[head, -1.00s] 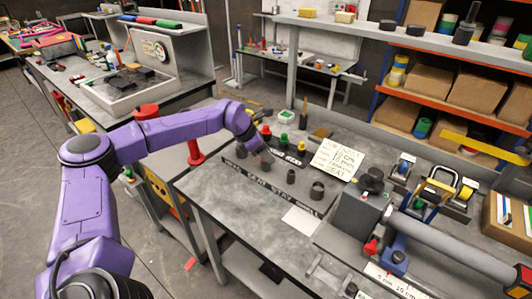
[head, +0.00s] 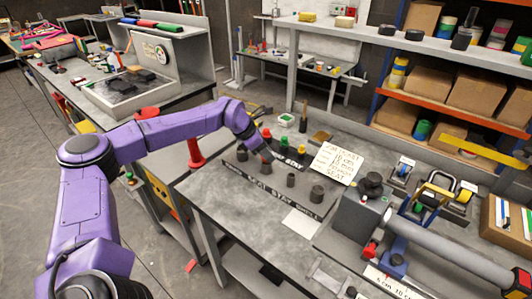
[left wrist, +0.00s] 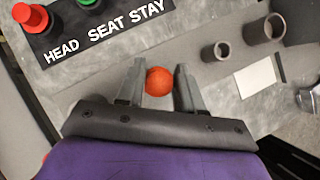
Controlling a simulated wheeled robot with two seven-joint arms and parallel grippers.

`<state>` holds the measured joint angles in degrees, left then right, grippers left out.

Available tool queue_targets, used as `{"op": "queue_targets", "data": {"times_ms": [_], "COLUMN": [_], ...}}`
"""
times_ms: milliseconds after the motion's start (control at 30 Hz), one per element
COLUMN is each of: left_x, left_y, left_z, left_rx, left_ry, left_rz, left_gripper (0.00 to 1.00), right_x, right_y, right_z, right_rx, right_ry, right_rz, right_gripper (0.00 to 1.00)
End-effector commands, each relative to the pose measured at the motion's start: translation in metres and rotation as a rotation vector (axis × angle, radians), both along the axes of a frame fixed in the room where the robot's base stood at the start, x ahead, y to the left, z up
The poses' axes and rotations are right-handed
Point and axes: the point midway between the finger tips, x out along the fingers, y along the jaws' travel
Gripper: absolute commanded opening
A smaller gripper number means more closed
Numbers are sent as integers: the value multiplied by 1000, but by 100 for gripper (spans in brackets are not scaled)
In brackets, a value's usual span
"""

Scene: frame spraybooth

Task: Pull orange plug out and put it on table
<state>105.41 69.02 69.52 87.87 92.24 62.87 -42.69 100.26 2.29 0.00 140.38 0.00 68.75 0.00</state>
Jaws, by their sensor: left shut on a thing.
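My left gripper (left wrist: 158,84) is shut on the orange plug (left wrist: 158,81). Only the plug's round orange top shows between the two grey fingers in the left wrist view; its lower part and whether it still sits in a hole are hidden. In the head view my left gripper (head: 265,156) is over the grey workbench table (head: 225,195), close to the lettered strip, and the orange plug cannot be made out there. My right gripper is not in view.
Red (head: 266,134), green (head: 283,142) and yellow (head: 301,149) knobs stand behind the gripper. Dark round sockets (head: 316,193) stand to its right. A lettered card (head: 337,163) and a white sheet (head: 300,221) lie nearby. A grey clamp machine (head: 357,218) stands farther right. The front-left tabletop is bare.

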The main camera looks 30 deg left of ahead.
Motion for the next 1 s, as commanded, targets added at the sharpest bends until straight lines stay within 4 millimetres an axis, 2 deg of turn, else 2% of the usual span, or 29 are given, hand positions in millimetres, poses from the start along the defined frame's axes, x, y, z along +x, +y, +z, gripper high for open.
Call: {"op": "queue_targets", "data": {"times_ms": [733,1000], "left_x": [-1,-1], "left_y": [-1,-1], "left_z": [36,37], "left_rx": [1,0], "left_ry": [3,5], "left_rz": [-1,-2], "left_gripper": [0,0], "right_x": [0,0], "right_y": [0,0], "right_z": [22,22], "right_rx": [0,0], "right_ry": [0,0], "right_rz": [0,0], "right_gripper": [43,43]}}
